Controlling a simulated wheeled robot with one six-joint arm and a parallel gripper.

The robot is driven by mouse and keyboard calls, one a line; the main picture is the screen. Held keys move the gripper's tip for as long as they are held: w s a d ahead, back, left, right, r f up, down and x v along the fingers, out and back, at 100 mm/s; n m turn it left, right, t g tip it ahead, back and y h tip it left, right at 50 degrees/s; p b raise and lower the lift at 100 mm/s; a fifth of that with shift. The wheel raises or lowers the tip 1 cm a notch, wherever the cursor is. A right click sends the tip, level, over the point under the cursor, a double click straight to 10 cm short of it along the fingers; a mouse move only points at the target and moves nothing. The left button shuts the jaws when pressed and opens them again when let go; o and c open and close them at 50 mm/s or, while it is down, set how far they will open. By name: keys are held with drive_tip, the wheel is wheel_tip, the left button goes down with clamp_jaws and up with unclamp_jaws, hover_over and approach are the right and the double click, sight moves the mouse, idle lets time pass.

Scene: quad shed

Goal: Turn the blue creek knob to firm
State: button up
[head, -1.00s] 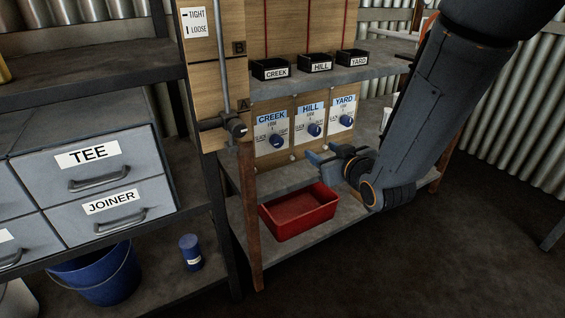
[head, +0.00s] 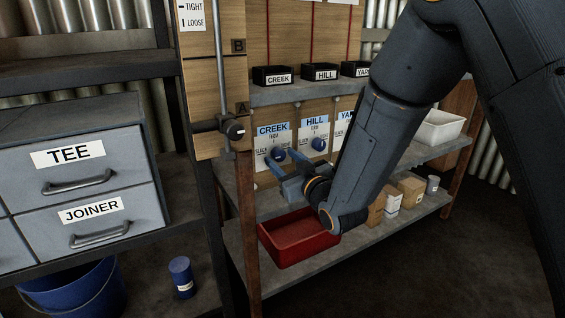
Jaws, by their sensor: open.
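The blue creek knob (head: 278,154) sits on the white card (head: 271,133) labelled CREEK, on the wooden panel under the upper shelf. Small scale words are printed on the card around the knob; they are hard to read and I cannot tell which way the knob points. My gripper (head: 281,162) is open, its two blue-grey fingers apart just in front of and below the creek knob. I cannot tell whether they touch it. My fingers cover the lower part of the card.
The blue hill knob (head: 319,144) is close to the right of my gripper. My arm partly hides the YARD card (head: 344,121). A red tray (head: 292,248) stands on the lower shelf below. A black clamp knob (head: 234,130) on a rod is at left.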

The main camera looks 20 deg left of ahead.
drive_tip(key=shift+w+a, duration=0.25)
drive_tip(key=shift+a, duration=0.05)
drive_tip(key=c, duration=1)
drive_tip(key=shift+c, duration=0.2)
